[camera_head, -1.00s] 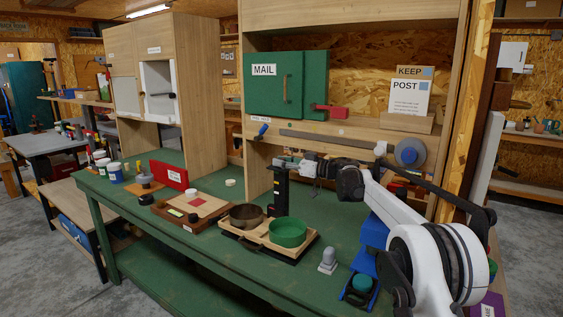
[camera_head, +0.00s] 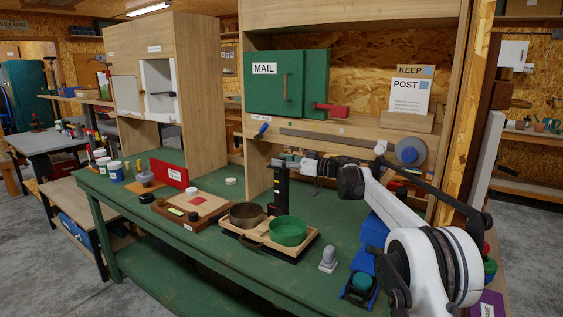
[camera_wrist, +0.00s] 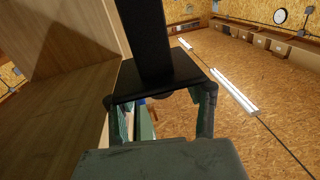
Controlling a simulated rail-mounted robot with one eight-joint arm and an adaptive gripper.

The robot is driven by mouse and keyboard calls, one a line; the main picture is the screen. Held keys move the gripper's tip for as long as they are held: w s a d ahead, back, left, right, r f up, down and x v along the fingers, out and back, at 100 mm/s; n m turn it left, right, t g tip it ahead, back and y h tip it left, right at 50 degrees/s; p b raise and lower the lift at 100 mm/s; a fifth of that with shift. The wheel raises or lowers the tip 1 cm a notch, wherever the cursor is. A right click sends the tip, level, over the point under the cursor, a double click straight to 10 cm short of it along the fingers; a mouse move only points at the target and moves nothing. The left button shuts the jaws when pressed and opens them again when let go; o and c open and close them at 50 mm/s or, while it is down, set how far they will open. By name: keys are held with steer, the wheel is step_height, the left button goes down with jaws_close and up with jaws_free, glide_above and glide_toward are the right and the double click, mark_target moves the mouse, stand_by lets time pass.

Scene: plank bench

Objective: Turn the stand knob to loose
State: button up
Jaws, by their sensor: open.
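The black upright stand (camera_head: 281,188) rises from the green bench behind the round pans. It has small red marks low on its column. My gripper (camera_head: 298,164) is beside the upper part of the stand, on its right. In the wrist view, a black post and plate of the stand (camera_wrist: 155,75) fill the upper middle. The open fingers of my gripper (camera_wrist: 160,98) reach to either side of the plate's near edge, with no clear hold on anything. A dark rounded part under the plate may be the knob; I cannot make out its setting.
A wooden tray carries a brown pan (camera_head: 246,214) and a green pan (camera_head: 288,230) just in front of the stand. A green mail box (camera_head: 287,85) and a shelf (camera_head: 340,143) are behind and above. A grey knobbed piece (camera_head: 328,260) stands at the bench front.

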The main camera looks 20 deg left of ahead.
mark_target(281, 158)
step_height(281, 158, up, 10)
steer(key=shift+r, duration=0.1)
stand_by(0.5)
